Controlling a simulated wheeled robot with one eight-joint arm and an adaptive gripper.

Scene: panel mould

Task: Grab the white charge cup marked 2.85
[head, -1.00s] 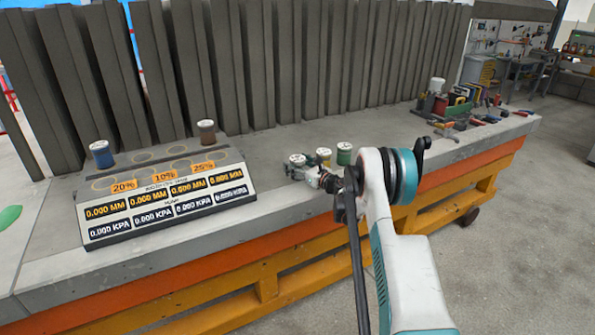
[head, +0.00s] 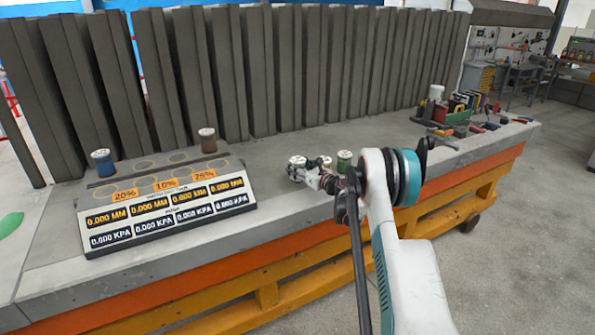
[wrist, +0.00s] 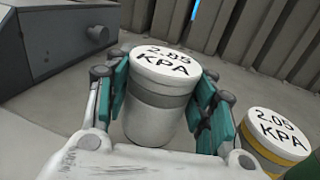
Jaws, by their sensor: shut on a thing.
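The white charge cup (wrist: 155,105) stands between my gripper's teal finger pads in the wrist view. Its white lid reads 2.85 KPA, and a grey band runs round its body. My gripper (wrist: 158,100) is shut on this cup, with a pad on either side. In the head view the cup (head: 297,161) shows at the end of my gripper (head: 305,172), on or just above the grey bench top; I cannot tell whether it touches.
A yellow-banded cup marked 2.05 KPA (wrist: 271,138) stands close at the right. A green cup (head: 344,160) stands beside my arm. A blue cup (head: 102,162) and a brown cup (head: 208,140) stand at the display panel (head: 165,217). Grey slabs (head: 290,70) line the back.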

